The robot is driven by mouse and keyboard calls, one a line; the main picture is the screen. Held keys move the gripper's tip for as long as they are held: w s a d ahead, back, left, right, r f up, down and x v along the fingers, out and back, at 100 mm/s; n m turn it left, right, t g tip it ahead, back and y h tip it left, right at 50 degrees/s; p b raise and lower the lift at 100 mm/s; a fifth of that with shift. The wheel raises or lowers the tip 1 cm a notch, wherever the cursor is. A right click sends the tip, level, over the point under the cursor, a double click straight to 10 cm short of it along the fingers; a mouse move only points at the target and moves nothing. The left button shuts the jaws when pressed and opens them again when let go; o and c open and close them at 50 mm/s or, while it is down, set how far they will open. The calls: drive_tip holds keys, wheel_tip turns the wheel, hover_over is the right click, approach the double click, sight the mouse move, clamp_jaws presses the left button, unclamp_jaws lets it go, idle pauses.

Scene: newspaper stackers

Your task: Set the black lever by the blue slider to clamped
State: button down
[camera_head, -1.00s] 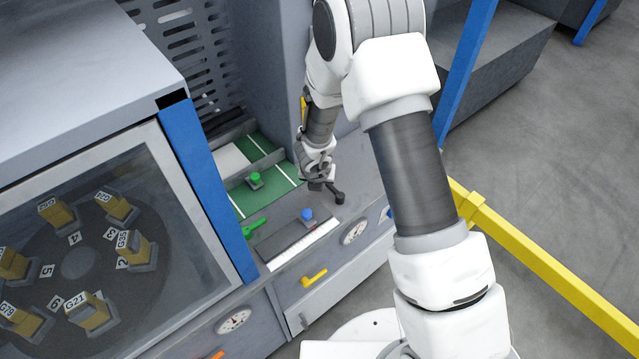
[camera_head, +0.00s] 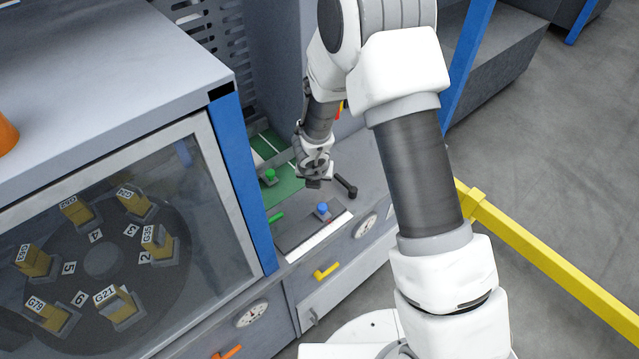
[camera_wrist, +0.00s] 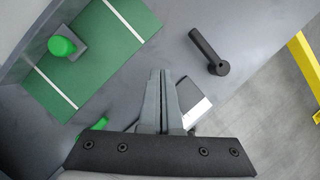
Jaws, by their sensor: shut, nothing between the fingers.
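The black lever (camera_head: 347,187) lies on the grey panel just behind and right of the blue slider knob (camera_head: 322,209). In the wrist view the lever (camera_wrist: 208,50) points from its round end at lower right to its tip at upper left. My gripper (camera_head: 314,184) is just left of the lever, above the panel and apart from it. In the wrist view my gripper's fingers (camera_wrist: 160,78) are together and empty, left of and below the lever. The slider's dark plate (camera_wrist: 188,92) is partly hidden behind the fingers, and its blue knob does not show there.
A green knob (camera_head: 270,176) stands on the green strip at left, with a green handle (camera_head: 276,217) in front. A blue post (camera_head: 243,185) and a windowed cabinet stand left. A yellow handle (camera_head: 326,272) is on the front face. A yellow rail (camera_head: 540,252) runs at right.

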drive_tip(key=a+p+v, duration=0.1)
drive_tip(key=v, duration=0.5)
drive_tip(key=shift+w+r+p, duration=0.3)
drive_tip(key=shift+r+p, duration=0.05)
drive_tip(key=shift+a, duration=0.1)
